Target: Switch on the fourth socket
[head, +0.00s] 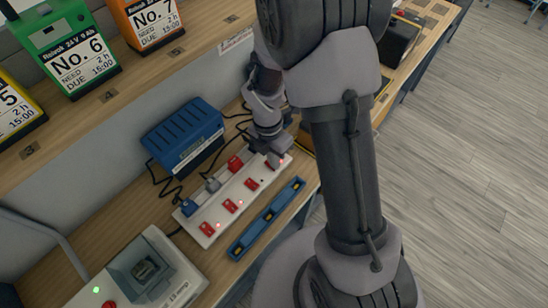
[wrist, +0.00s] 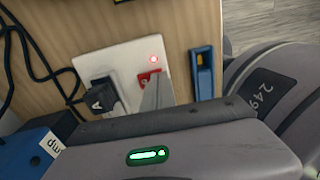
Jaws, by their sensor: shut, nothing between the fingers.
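A white power strip (head: 222,207) lies on the bench with a row of red rocker switches. A blue plug (head: 189,207), a grey plug (head: 212,184) and a red plug (head: 235,163) sit in it. My gripper (head: 275,160) is shut and empty at the strip's far end. In the wrist view, its fingertips (wrist: 157,92) are at the far-end red switch (wrist: 148,77) and partly cover it; I cannot tell whether they touch. A small light (wrist: 154,59) beside that switch glows red. A black plug (wrist: 103,97) marked A sits in that end socket.
A blue charger box (head: 185,135) stands behind the strip, with black cables between. A blue bar with yellow marks (head: 265,218) lies in front. A grey device with a green light (head: 140,270) is at near left. Numbered battery packs stand on the shelf above.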

